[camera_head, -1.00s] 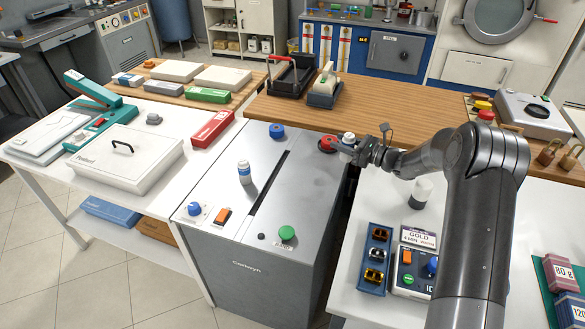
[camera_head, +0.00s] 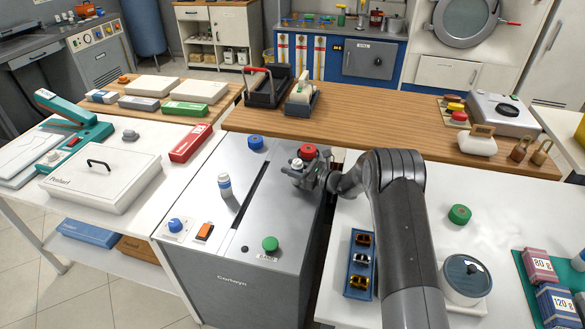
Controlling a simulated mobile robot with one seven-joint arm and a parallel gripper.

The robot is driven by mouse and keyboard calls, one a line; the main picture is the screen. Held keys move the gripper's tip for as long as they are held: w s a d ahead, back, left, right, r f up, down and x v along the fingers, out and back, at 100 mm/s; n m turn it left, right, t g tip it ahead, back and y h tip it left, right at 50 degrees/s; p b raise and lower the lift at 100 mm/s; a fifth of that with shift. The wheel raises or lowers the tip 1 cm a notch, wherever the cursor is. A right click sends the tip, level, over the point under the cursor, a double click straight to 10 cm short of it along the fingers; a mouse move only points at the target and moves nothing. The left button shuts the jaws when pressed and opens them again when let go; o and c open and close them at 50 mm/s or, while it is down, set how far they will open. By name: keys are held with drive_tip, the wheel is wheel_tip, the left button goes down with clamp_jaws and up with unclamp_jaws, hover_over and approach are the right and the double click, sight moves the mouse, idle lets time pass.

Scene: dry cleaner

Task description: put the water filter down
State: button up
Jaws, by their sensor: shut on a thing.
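My gripper (camera_head: 303,174) is at the back right of the grey cabinet's top (camera_head: 215,240), beside a red knob (camera_head: 309,150). It is shut on a small white cylinder with a blue band (camera_head: 297,165), which looks like the water filter. The fingers hide part of it, and I cannot tell whether its base touches the metal top.
The cabinet top also carries a blue knob (camera_head: 256,142), a green button (camera_head: 270,244) and an orange switch (camera_head: 204,231). A wooden counter (camera_head: 370,125) runs behind. My arm covers part of the white right table (camera_head: 490,200). The metal between slot and gripper is bare.

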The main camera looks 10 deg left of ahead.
drive_tip(key=shift+f, duration=0.1)
drive_tip(key=o, duration=1)
drive_tip(key=shift+o, duration=0.2)
